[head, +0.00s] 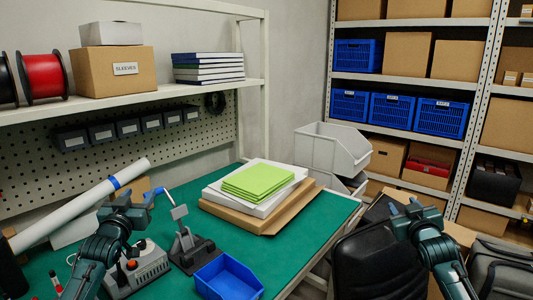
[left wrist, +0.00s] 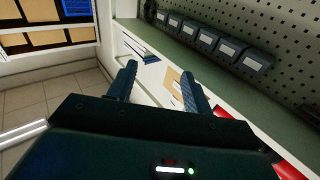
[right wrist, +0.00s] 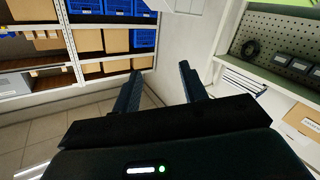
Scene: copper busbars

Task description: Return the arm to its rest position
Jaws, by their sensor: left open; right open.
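My left gripper (head: 124,208) is raised at the left side of the green workbench (head: 305,237). In the left wrist view its two fingers stand apart, with nothing between them (left wrist: 158,82). My right gripper (head: 405,210) is held up at the right, in front of a black case and clear of the bench. In the right wrist view its fingers are apart and empty (right wrist: 161,83). Both arms show only in part in the head view. No copper busbar can be made out.
On the bench are a grey device with a red button (head: 137,268), a lever tool (head: 189,246), a blue bin (head: 228,277), a white roll (head: 75,207) and green sheets (head: 258,181) on a stack. The bench's right side is clear.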

